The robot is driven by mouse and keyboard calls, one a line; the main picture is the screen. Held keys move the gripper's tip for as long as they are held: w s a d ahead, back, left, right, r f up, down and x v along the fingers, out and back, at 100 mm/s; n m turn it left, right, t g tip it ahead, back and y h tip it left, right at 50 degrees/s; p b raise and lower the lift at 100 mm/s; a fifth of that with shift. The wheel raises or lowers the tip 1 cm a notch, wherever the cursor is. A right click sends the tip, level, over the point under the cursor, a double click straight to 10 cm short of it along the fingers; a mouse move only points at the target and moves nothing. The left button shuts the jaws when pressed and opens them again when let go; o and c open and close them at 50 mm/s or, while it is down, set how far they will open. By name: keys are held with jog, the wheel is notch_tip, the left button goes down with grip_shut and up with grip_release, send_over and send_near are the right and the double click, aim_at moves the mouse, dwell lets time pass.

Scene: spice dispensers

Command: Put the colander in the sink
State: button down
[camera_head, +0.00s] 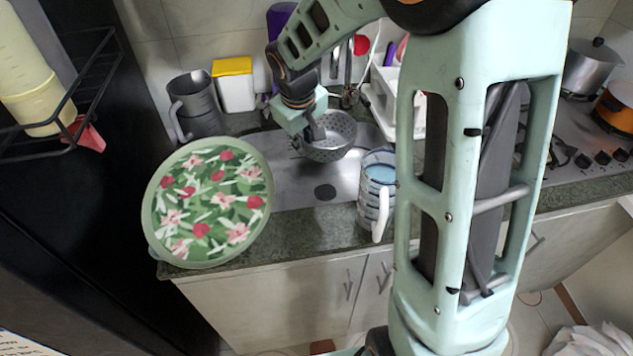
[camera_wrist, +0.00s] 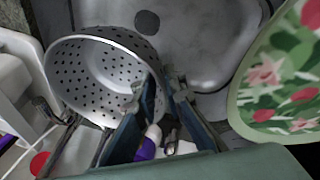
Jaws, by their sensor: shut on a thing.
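The colander (camera_head: 333,140) is a grey metal bowl with small holes. In the head view it hangs at the back of the sink (camera_head: 292,188), over the basin. My gripper (camera_head: 311,134) is at its left side. In the wrist view my gripper (camera_wrist: 165,88) is shut on the right rim of the colander (camera_wrist: 90,75), with the bowl to the left of the fingers. The sink (camera_wrist: 200,40) with its dark round drain lies beyond it. I cannot tell whether the colander touches the sink floor.
A floral round tray (camera_head: 207,200) stands tilted at the sink's left. A striped mug (camera_head: 372,205) stands at its right front. A grey pitcher (camera_head: 192,105) and a yellow-lidded container (camera_head: 234,84) stand behind. A white rack (camera_head: 385,95) stands back right.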

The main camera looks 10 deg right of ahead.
jog(key=b, duration=0.8)
send_near(306, 198)
jog(key=s+f, duration=0.1)
jog(key=f+b, duration=0.1)
jog(key=f, duration=0.1)
jog(key=shift+s+d+f, duration=0.1)
jog(key=shift+s+f, duration=0.05)
jog(key=shift+s, duration=0.25)
jog(key=shift+f+b, duration=0.1)
jog(key=shift+b, duration=0.25)
jog(key=shift+f, duration=0.15)
jog(key=c, duration=2)
grip_release()
jog(key=shift+r, duration=0.2)
jog(key=shift+r, duration=0.35)
jog(key=p+v, duration=0.2)
jog(key=v, duration=0.9)
jog(key=shift+s+r, duration=0.15)
jog(key=shift+s, duration=0.1)
